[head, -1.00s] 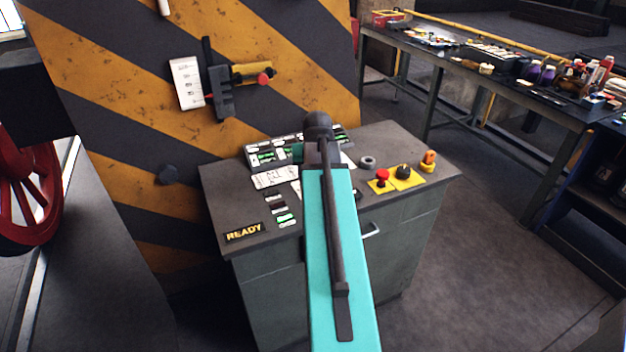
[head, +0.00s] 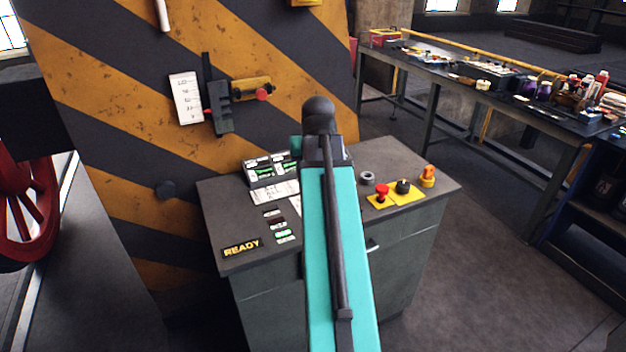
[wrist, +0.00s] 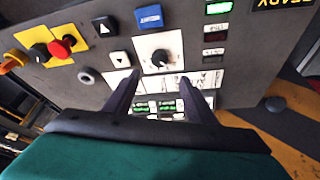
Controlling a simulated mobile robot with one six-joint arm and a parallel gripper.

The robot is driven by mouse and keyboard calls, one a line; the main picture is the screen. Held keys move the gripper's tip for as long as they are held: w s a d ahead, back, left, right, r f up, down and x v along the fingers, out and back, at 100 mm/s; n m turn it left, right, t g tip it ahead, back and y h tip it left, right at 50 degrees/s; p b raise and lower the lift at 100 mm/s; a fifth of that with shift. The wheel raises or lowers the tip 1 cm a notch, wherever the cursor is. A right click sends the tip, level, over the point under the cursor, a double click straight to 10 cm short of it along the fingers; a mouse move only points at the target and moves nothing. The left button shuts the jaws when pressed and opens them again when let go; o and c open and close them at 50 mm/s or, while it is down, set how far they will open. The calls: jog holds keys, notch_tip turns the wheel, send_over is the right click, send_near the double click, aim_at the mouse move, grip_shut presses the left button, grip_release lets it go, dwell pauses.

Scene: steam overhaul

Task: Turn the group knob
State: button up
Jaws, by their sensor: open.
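A black knob with a pale pointer mark (wrist: 160,60) sits on a white square plate (wrist: 148,46) on the grey console in the wrist view; I take it for the group knob. My gripper (wrist: 159,77) is open, its two dark fingers pointing at the console with the knob between and just beyond their tips. I cannot tell how far the tips are from the panel. Nothing is held. In the head view my teal arm hides this knob and my gripper.
The console (head: 225,200) also bears a red push button (head: 382,190), a black knob on yellow (head: 403,186), an orange switch (head: 428,176) and a READY sign (head: 241,248). A blue button (wrist: 149,16) and arrow buttons lie near the white plate. A striped panel (head: 110,120) stands behind.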

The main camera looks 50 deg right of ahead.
jog(key=shift+s+a+r, duration=0.15)
jog(key=shift+r, duration=0.35)
dwell(0.3)
